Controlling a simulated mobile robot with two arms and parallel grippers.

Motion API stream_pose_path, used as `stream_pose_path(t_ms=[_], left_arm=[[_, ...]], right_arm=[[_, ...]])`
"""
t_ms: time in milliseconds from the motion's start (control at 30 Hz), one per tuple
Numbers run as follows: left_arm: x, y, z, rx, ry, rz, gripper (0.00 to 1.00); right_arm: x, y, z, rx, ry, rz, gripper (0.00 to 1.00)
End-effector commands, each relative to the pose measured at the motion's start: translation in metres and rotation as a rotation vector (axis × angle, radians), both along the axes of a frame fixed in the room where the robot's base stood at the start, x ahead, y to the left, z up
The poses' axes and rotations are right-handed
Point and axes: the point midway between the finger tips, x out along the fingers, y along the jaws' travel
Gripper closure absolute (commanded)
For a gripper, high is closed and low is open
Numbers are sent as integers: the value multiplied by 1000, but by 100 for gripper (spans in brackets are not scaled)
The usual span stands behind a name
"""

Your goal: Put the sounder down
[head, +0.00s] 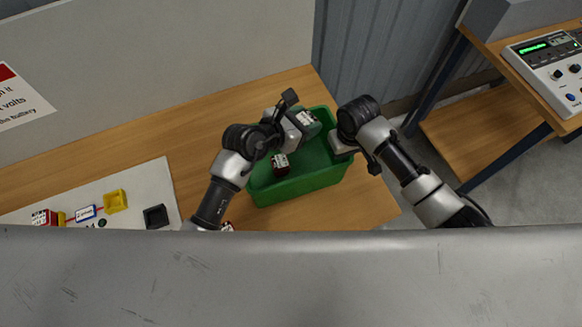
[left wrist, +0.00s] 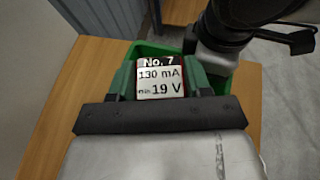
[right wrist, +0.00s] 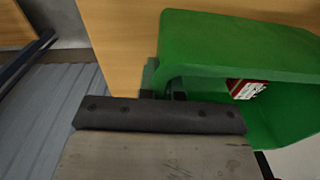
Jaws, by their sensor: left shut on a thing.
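My left gripper (head: 306,122) is shut on a sounder (left wrist: 160,78) with a white label reading No. 7, 130 mA, min 19 V. It holds the sounder over the back of the green bin (head: 300,190); the gap below it cannot be judged. A dark red block with a white label (head: 281,165) lies inside the bin, and its label also shows in the right wrist view (right wrist: 247,88). My right gripper (head: 343,145) is at the bin's right wall.
The bin stands on a wooden bench (head: 190,130) near its right end. At left, a pale board (head: 80,199) carries a yellow holder (head: 115,200), a black holder (head: 155,216) and small parts. Another bench (head: 480,130) with a control panel (head: 555,70) stands at right.

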Motion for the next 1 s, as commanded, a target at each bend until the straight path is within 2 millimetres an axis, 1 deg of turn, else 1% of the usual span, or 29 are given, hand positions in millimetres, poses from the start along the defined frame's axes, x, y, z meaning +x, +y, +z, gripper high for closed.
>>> stream_pose_path(t_ms=[67, 167, 300, 533, 700, 800, 1000], left_arm=[[-2, 3, -3, -3, -4, 32, 78], [-2, 5, -18, -2, -2, 49, 78], [-2, 5, -44, 0, -3, 48, 78], [-2, 5, -67, 0, -6, 46, 78], [-2, 5, -93, -1, -5, 46, 78], [-2, 5, -100, -2, -6, 46, 78], [-2, 5, -101, -2, -7, 47, 78]], right_arm=[[1, 0, 1, 1, -2, 0, 100], [1, 0, 1, 2, -2, 1, 100], [1, 0, 1, 2, -2, 1, 100], [1, 0, 1, 2, -2, 0, 100], [1, 0, 1, 2, -3, 0, 100], [1, 0, 1, 2, -3, 0, 100], [1, 0, 1, 2, -3, 0, 100]])
